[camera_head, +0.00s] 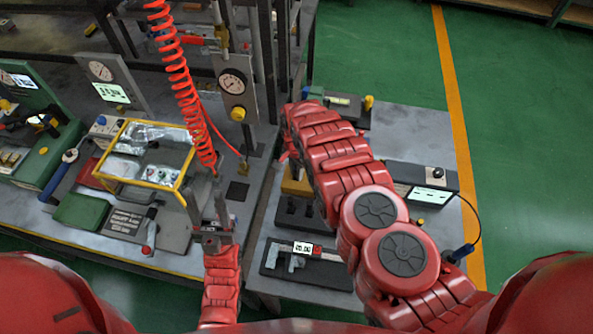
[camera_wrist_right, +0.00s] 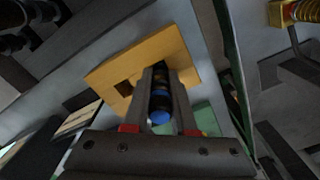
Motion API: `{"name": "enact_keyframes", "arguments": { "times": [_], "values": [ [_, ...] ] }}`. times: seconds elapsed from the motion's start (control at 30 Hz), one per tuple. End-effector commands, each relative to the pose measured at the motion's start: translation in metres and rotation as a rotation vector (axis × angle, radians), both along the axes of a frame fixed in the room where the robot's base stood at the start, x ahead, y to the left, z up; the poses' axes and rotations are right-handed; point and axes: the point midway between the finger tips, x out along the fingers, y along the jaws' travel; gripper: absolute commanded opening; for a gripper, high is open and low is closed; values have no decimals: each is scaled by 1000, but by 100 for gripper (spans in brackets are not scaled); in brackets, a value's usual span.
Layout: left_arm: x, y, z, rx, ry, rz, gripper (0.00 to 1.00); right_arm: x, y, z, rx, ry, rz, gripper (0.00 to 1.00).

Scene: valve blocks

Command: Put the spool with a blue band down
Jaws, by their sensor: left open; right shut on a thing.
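In the right wrist view the spool (camera_wrist_right: 159,90), dark with a blue end, lies between the two fingers of my right gripper (camera_wrist_right: 160,85), which is shut on it. Behind it is a yellow block (camera_wrist_right: 112,74) with dark square openings. I cannot tell whether the spool touches the block or sits in an opening. In the head view the yellow block (camera_head: 297,184) shows partly beside my right arm, and that arm hides the spool and most of the right gripper. My left gripper (camera_head: 217,205) is open, over the near edge of the left bench.
A digital caliper on a dark tray (camera_head: 315,268) lies in front of the yellow block. A box with a display (camera_head: 432,196) stands to the right. On the left bench are a yellow-framed clear case (camera_head: 150,155), a gauge (camera_head: 232,82) and a red coiled hose (camera_head: 180,75).

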Motion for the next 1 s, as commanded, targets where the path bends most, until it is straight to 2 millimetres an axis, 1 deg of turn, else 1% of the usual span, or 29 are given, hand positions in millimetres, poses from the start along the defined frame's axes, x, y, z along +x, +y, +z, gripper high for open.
{"name": "enact_keyframes", "arguments": {
  "times": [0.03,0.07,0.2,0.23,0.47,0.57,0.67,0.83,1.0],
  "values": [
    [0,0,-3,0,0,0,50,0,0,-3,0,0,0,0],
    [0,0,-2,0,0,0,50,0,0,-2,0,0,0,28],
    [0,0,-2,0,0,0,50,0,0,-2,0,0,0,53],
    [0,0,-2,0,0,0,50,0,0,-2,0,0,0,54],
    [0,0,-1,0,0,0,50,0,0,-1,0,0,0,54],
    [0,0,3,0,0,0,50,0,0,3,-1,1,0,54],
    [0,0,-1,0,0,0,50,0,0,6,0,1,-1,54],
    [0,0,-7,0,0,0,50,0,1,24,-1,2,0,54],
    [0,0,-17,0,0,0,50,2,1,49,2,-4,-1,54]
  ]
}}
